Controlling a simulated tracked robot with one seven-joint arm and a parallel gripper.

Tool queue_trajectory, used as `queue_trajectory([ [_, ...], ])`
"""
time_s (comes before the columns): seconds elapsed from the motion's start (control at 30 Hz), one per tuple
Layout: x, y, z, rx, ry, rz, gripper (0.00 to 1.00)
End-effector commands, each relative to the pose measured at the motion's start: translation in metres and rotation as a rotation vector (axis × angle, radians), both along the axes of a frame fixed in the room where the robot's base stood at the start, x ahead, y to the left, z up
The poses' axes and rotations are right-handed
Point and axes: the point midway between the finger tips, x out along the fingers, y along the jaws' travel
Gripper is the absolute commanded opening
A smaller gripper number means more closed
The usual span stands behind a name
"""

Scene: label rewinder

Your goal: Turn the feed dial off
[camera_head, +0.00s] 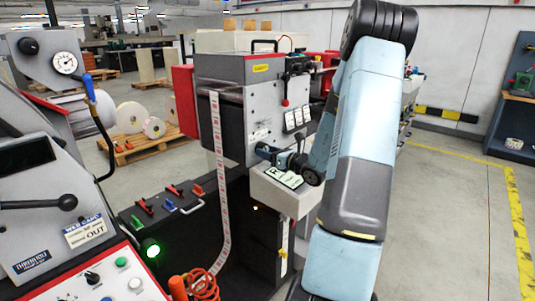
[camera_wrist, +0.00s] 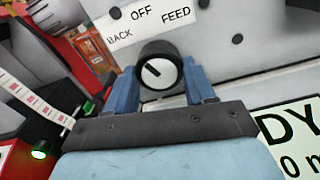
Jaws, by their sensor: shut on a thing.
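The feed dial (camera_wrist: 159,72) is a round black knob with a white face, in the middle of the wrist view. A short black mark on its face slants up and to the left, roughly toward the word BACK. A white label strip (camera_wrist: 150,22) above it reads BACK, OFF and FEED from left to right. My gripper (camera_wrist: 160,78) has its blue fingers on either side of the knob and is shut on it. In the head view my gripper (camera_head: 282,158) is at the machine's front panel (camera_head: 262,110), and the dial is hidden there.
A white card with black letters (camera_wrist: 290,135) is at the lower right of the wrist view. A printed label web (camera_head: 219,170) hangs left of my gripper. A control box with a lit green lamp (camera_head: 151,248) stands at the lower left.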

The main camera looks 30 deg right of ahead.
Motion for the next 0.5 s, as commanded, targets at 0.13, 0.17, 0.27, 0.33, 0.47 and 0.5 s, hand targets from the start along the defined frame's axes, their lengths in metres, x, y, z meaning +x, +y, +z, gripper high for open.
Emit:
queue_trajectory([
  [0.13,-0.0001,-0.0006,0.0000,0.111,0.041,-0.002,0.24],
  [0.17,-0.0001,-0.0006,0.0000,0.132,0.048,-0.002,0.24],
  [0.27,-0.0002,-0.0006,0.0001,0.202,0.074,-0.002,0.24],
  [0.33,-0.0002,-0.0006,0.0002,0.246,0.088,-0.002,0.24],
  [0.47,-0.0002,-0.0008,0.0003,0.314,0.113,-0.002,0.24],
  [0.5,-0.0002,-0.0008,0.0004,0.331,0.119,-0.002,0.24],
])
